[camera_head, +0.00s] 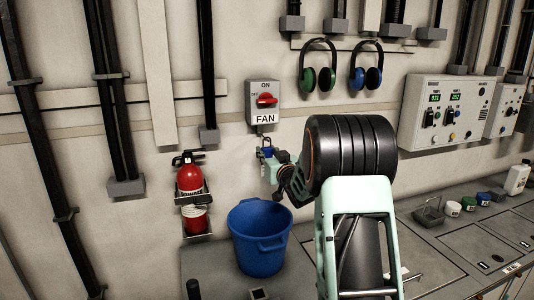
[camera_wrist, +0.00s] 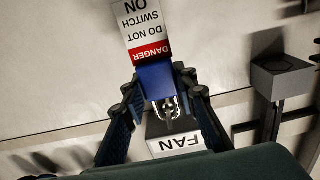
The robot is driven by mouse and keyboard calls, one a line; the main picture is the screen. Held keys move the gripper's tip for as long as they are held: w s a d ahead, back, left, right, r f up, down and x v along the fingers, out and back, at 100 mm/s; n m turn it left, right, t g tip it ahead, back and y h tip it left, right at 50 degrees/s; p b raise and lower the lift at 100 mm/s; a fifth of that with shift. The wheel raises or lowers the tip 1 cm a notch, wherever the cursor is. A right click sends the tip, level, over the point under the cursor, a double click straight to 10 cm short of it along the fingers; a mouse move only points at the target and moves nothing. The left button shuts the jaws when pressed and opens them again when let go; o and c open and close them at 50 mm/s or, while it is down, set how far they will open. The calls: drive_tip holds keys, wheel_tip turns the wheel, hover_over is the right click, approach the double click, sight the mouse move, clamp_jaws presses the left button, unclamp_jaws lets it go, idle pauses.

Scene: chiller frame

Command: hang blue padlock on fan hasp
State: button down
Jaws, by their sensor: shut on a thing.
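The FAN switch box (camera_head: 264,98) is on the wall with a red rotary handle; in the wrist view its FAN label (camera_wrist: 180,144) appears upside down. The blue padlock (camera_head: 267,152) is just below the box. My gripper (camera_head: 268,160) is shut on the padlock body (camera_wrist: 156,80), one finger on each side. The padlock's metal shackle (camera_wrist: 178,106) points toward the box and lies at the small grey hasp (camera_wrist: 169,112) under it. I cannot tell whether the shackle passes through the hasp. A DANGER DO NOT SWITCH ON tag (camera_wrist: 144,30) is at the padlock's far end.
A red fire extinguisher (camera_head: 190,178) is on the wall at left. A blue bucket (camera_head: 260,240) stands below my gripper. Green ear muffs (camera_head: 318,65) and blue ear muffs (camera_head: 366,65) hang above right. A control panel (camera_head: 435,112) is farther right.

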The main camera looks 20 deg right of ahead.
drive_tip(key=c, duration=1.5)
unclamp_jaws()
drive_tip(key=shift+o, duration=0.2)
